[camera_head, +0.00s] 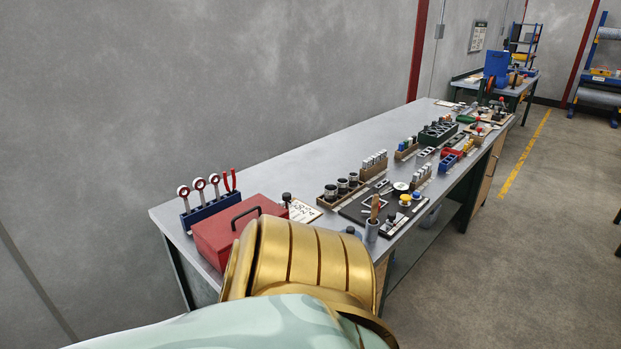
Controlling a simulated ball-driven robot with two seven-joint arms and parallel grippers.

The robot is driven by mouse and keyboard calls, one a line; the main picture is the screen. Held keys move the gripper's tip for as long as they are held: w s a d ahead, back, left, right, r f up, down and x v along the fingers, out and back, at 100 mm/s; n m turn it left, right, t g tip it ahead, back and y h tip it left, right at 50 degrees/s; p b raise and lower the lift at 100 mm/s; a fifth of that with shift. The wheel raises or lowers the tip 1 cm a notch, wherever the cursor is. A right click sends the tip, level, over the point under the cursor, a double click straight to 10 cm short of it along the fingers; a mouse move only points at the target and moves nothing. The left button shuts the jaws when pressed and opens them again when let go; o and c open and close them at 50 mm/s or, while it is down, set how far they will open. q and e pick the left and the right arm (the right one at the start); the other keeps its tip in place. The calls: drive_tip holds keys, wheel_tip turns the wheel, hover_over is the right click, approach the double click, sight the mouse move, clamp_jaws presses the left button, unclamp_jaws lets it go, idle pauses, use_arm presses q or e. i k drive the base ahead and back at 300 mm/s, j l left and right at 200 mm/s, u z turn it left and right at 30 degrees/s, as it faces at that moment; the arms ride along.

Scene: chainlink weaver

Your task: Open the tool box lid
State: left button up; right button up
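A red tool box (223,236) stands near the left end of the grey workbench. Its lid looks closed, and a dark handle shows on top. Its right and lower part is hidden behind my own gold and pale green arm, which fills the bottom middle of the view. Neither gripper shows in this view.
A blue rack (208,209) with red-handled tools stands just behind the box. A white sign card (303,210) is to its right. Blocks, jars and small parts crowd the bench (300,165) further right, while its back strip is clear. Open floor (545,230) lies right of the bench.

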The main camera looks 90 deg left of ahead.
sight(220, 230)
drive_tip(key=i+u, duration=0.2)
drive_tip(key=u, duration=0.3)
drive_tip(key=i+u, duration=0.25)
drive_tip(key=u, duration=0.2)
drive_tip(key=i+l+u, duration=0.15)
drive_tip(key=u, duration=0.35)
drive_tip(key=i, duration=0.05)
